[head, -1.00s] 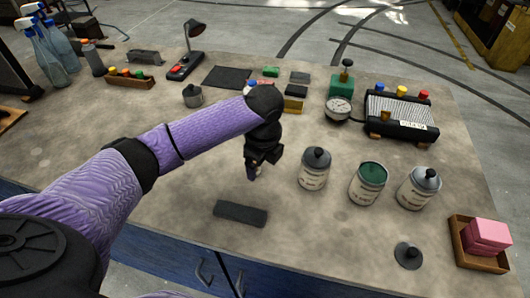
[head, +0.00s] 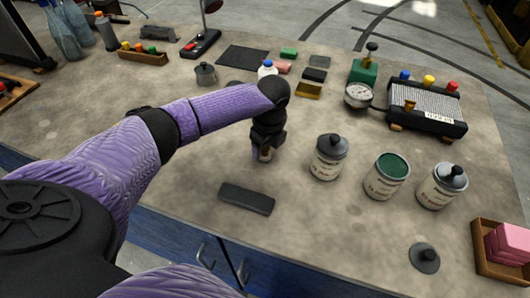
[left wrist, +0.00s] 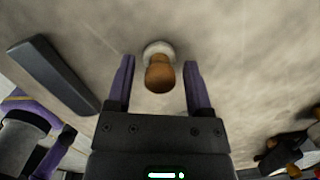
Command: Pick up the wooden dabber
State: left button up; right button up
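The wooden dabber (left wrist: 159,74) stands on the table, seen from above in the left wrist view, with a brown handle and a pale round base. In the head view a bit of the dabber (head: 265,154) shows below my left gripper. My left gripper (left wrist: 160,72) is open, its two purple fingers on either side of the dabber. Gaps show between both fingers and the handle, and the dabber is not held. In the head view my left gripper (head: 262,153) is low over the table.
A dark bar (head: 246,198) lies in front of the gripper. A lidded jar (head: 329,157), a green-topped open jar (head: 386,177) and another lidded jar (head: 442,186) stand to the right. A black lid (head: 424,257) lies near the front edge. Bare table lies around the dabber.

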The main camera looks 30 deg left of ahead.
pick_arm(q)
grip_shut()
jog(key=shift+r, duration=0.1)
notch_tip(320, 180, up, 10)
jog(key=p, duration=0.3)
jog(key=shift+c, duration=1.7)
grip_release()
grip_shut()
